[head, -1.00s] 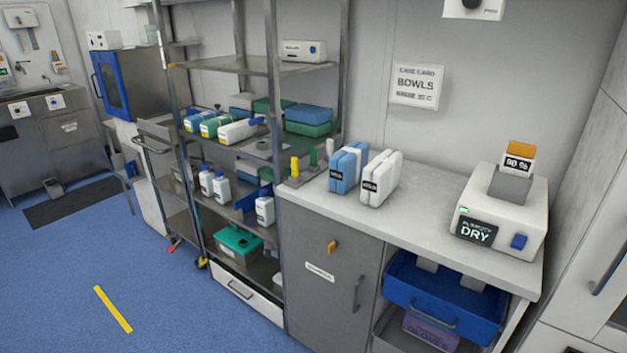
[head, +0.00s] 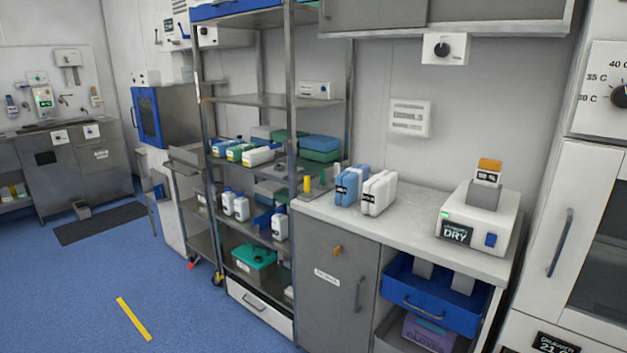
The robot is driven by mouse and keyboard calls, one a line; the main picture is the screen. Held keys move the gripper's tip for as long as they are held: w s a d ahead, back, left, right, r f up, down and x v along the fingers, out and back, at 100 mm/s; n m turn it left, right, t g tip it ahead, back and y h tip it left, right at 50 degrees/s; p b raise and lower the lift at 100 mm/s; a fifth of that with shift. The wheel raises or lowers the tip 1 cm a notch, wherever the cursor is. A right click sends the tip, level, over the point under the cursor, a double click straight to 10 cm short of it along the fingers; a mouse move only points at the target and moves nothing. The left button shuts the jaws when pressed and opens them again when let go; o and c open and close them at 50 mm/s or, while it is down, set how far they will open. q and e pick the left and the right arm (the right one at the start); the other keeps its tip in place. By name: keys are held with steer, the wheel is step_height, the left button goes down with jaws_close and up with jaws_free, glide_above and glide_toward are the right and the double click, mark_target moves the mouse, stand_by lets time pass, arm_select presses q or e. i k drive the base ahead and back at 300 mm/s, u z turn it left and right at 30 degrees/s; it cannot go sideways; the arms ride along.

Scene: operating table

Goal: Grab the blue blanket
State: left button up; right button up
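I cannot identify a blue blanket for certain. A blue folded-looking block (head: 320,143) lies on top of a green one (head: 320,155) on the metal shelf rack's middle shelf. A blue pack with a dark label (head: 349,187) stands upright on the counter (head: 415,232), beside a white pack (head: 379,192). Neither of my grippers shows in the head view.
A white cabinet (head: 566,170) with a handle, dark glass and temperature dial (head: 620,96) stands at the right. A dryer box (head: 478,220) sits on the counter above a blue drawer bin (head: 435,298). The blue floor (head: 75,300) is open at the left.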

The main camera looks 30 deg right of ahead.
mark_target(349, 183)
steer(key=u, duration=0.2)
steer(key=i, duration=1.9)
steer(key=z, duration=1)
steer(key=i, duration=1.05)
steer(key=z, duration=1.4)
steer(key=i, duration=0.25)
steer(key=z, duration=0.2)
